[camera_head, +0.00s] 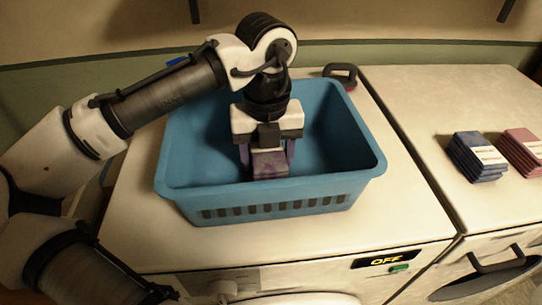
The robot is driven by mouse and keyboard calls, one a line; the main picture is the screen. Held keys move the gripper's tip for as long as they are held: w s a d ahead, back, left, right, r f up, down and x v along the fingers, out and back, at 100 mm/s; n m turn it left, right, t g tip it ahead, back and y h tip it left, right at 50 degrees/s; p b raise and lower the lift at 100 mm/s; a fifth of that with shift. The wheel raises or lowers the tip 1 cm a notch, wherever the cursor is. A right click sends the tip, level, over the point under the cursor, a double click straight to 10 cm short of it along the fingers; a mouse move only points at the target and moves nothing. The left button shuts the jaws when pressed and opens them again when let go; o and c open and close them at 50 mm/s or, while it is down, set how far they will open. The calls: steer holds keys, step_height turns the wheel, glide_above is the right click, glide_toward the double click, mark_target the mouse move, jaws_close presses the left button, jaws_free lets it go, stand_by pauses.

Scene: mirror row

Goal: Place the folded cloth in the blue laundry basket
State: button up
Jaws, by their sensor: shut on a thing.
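The blue laundry basket (345,187) stands on top of the white machine at the middle of the view. My gripper (268,160) points down inside the basket. It is shut on the folded cloth (269,166), a small purple-mauve bundle between the two fingers. The cloth is within the basket walls, near the front wall.
A dark blue folded stack (474,158) and a pink folded stack (522,152) lie on the right machine top (440,95). A dark object with a handle (341,74) sits behind the basket.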

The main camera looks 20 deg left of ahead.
steer(key=o, duration=1)
steer(key=shift+f, duration=0.15)
step_height(320, 180, up, 12)
steer(key=shift+r+b, duration=0.25)
steer(key=shift+b, duration=0.35)
